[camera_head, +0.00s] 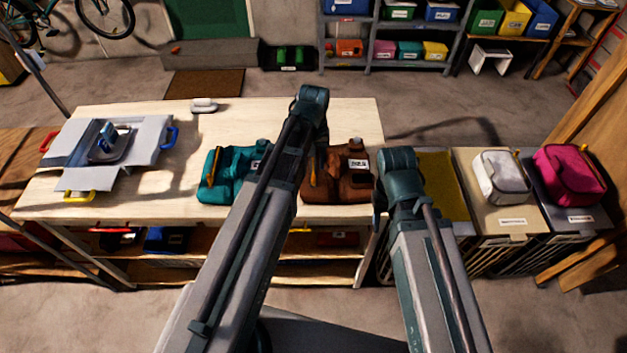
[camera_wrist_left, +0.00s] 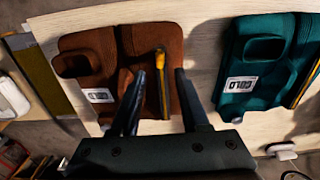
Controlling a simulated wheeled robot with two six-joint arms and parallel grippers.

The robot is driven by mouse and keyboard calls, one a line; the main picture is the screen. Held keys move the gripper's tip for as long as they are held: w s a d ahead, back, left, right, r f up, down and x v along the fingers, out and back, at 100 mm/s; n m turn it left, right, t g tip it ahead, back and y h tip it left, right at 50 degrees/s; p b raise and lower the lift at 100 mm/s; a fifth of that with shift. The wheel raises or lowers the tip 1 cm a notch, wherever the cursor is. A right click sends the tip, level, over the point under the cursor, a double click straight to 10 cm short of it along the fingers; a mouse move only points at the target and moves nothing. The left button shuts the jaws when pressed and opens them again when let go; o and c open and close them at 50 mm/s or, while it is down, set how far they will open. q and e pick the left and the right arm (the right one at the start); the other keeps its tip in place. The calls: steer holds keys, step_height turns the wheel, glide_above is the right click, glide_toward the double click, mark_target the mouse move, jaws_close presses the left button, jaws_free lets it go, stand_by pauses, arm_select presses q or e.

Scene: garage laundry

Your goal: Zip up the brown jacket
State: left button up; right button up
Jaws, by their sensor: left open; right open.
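The brown jacket (camera_head: 342,187) lies on the pale worktable, partly hidden by my left arm in the head view. It fills the left half of the left wrist view (camera_wrist_left: 88,72), with a white label near its lower edge. A yellow-orange strip (camera_wrist_left: 161,85), apparently the zipper part, runs along the jacket's front. My left gripper (camera_wrist_left: 160,76) is open over the jacket, its two fingers on either side of this strip. Whether they touch the cloth is unclear. In the head view my left gripper is hidden behind its arm. My right gripper is not visible.
A teal jacket (camera_head: 222,180) lies left of the brown one. An open grey box (camera_head: 145,133) stands on the worktable's left. Bare tabletop (camera_head: 150,207) shows at the front left.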

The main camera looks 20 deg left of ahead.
mark_target(313, 175)
arm_select(q)
step_height(313, 175, down, 5)
steer(key=b, duration=0.4)
steer(key=shift+f, duration=0.15)
jaws_close()
stand_by(1.1)
